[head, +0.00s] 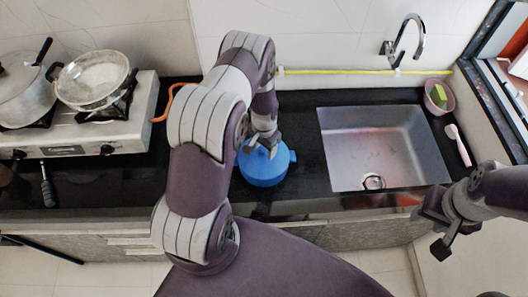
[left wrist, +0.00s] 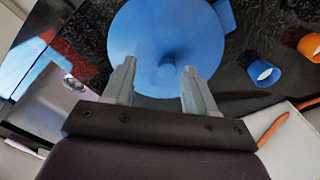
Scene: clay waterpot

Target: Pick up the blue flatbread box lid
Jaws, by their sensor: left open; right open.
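The blue flatbread box (head: 262,178) stands on the black counter, left of the sink. Its round blue lid (left wrist: 165,28) fills the upper middle of the left wrist view, with a small knob (left wrist: 172,70) at its centre. My left gripper (head: 262,146) is over the lid and partly covers it in the head view. In the left wrist view my left gripper (left wrist: 159,85) is open, with its fingers on either side of the knob. I cannot tell whether they touch the lid. My right gripper (head: 436,226) is open and empty, in front of the counter at the right.
A steel sink (head: 375,148) with a faucet (head: 402,42) is right of the box. A stove (head: 85,130) with a pot (head: 22,88) and a strainer pan (head: 93,80) is at the left. Blue (left wrist: 262,72) and orange (left wrist: 310,44) cups stand near the box.

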